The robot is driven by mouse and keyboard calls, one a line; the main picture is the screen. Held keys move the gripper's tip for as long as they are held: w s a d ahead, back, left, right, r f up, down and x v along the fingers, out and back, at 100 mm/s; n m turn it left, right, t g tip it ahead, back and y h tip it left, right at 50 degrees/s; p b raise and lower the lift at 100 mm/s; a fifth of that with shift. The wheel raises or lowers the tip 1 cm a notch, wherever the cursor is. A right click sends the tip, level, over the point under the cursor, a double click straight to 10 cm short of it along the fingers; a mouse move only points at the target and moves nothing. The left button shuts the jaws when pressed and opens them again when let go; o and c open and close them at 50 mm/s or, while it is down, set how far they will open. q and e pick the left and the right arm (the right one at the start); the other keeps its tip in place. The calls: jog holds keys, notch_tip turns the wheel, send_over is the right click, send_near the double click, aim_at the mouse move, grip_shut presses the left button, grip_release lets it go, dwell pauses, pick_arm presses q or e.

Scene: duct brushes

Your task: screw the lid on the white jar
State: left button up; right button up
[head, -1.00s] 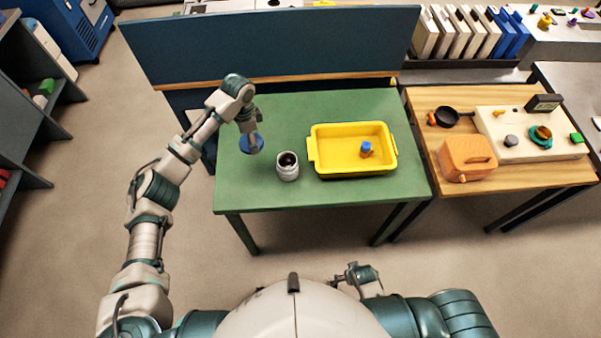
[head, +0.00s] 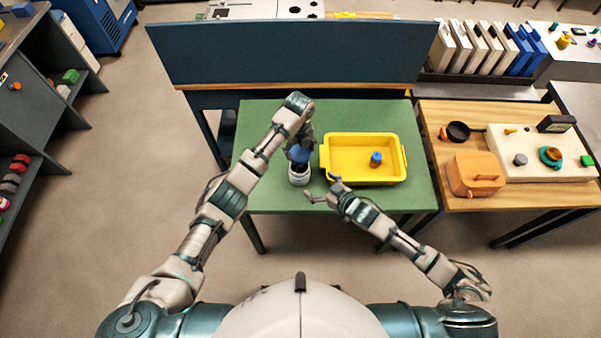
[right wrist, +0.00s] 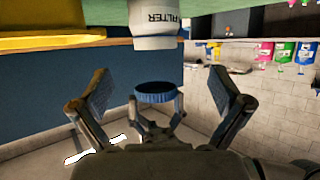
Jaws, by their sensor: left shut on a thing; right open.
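The white jar (head: 299,176) stands upright on the green table (head: 262,190), its dark mouth partly hidden by the lid above. The right wrist view is upside down; in it the jar (right wrist: 153,24) carries dark lettering. My left gripper (head: 301,146) is shut on the blue lid (head: 298,155), holding it over the jar's mouth. The right wrist view shows a gap between the lid (right wrist: 156,92) and the jar. My right gripper (head: 320,188) is open and empty at the jar's front right, its fingers spread; they also show in the right wrist view (right wrist: 160,92).
A yellow tray (head: 393,176) with a small blue-topped item (head: 376,159) stands just right of the jar. A wooden table (head: 437,190) with an orange box (head: 475,174) is further right. A dark blue panel (head: 290,53) rises behind the green table. The table's left part is clear.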

aim_at(301, 169)
pick_arm(q)
jog(key=shift+s+a, duration=0.1)
jog(key=shift+a, duration=0.1)
pick_arm(e)
jog(key=shift+w+d+r, duration=0.15)
jog(key=shift+w+d, duration=0.05)
jog(key=shift+w, duration=0.3)
pick_arm(q)
jog(key=shift+d, duration=0.1)
jog(key=shift+d+r, duration=0.1)
jog(key=shift+d, duration=0.05)
jog(key=shift+a, duration=0.25)
pick_arm(e)
jog(key=x, duration=1.1)
jog(key=shift+a+r, duration=0.15)
pick_arm(q)
jog(key=shift+d, duration=0.1)
pick_arm(e)
jog(key=shift+w+a+f, duration=0.2)
jog(key=shift+w+a, duration=0.05)
jog(key=shift+w, duration=0.1)
pick_arm(q)
jog(key=shift+d, duration=0.1)
pick_arm(e)
jog(key=shift+d, duration=0.1)
